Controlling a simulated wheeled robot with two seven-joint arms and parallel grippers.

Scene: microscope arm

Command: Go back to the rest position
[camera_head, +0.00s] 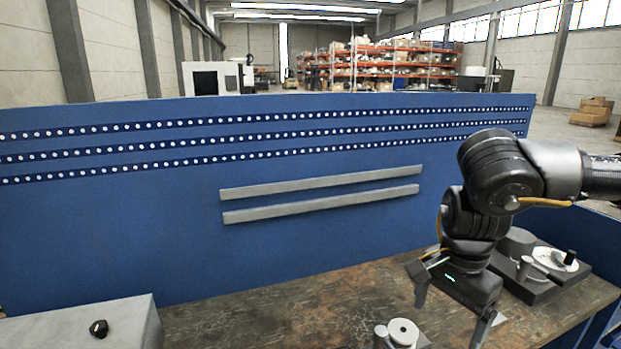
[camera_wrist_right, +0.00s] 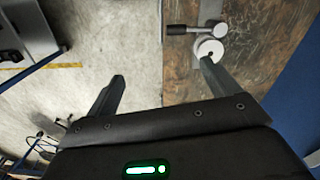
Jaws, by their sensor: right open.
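My right gripper (camera_head: 449,320) is open, its jaws pointing down above the workbench (camera_head: 290,300). It also shows in the right wrist view (camera_wrist_right: 163,72), with its two fingers wide apart and nothing between them. A small grey part with a round white top (camera_head: 403,332) stands on the bench below the gripper, cut by the bottom edge of the head view. In the wrist view this round part (camera_wrist_right: 210,48) lies just beyond the right fingertip; I cannot tell whether they touch. My left gripper is not in view.
A dark fixture (camera_head: 535,288) with grey cylinders and a white disc stands behind and right of the gripper. A grey box (camera_head: 80,328) with a black knob (camera_head: 98,328) is at the left. A blue panel (camera_head: 120,240) with two grey rails closes the back. The bench middle is clear.

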